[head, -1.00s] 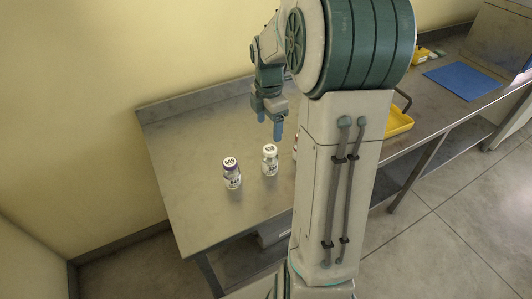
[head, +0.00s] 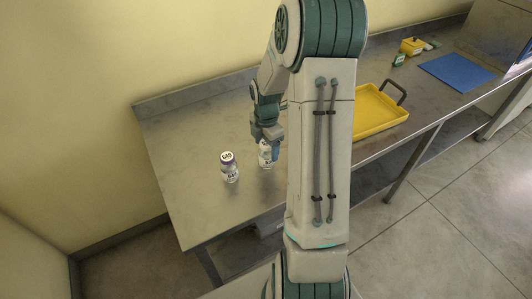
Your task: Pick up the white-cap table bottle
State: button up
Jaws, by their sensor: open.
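The white-cap bottle (head: 265,158) stands upright on the steel table (head: 190,135). Its cap is largely hidden behind my gripper's fingers.
A yellow tray (head: 378,106) with a dark handle lies to the right of my arm. Further right are a blue mat (head: 457,73) and a small yellow box (head: 412,46). The table's left part is clear. My arm hides part of the table's middle.

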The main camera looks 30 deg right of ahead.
jog(key=shift+f, duration=1.1)
jog(key=c, duration=1.1)
jog(key=shift+r, duration=0.1)
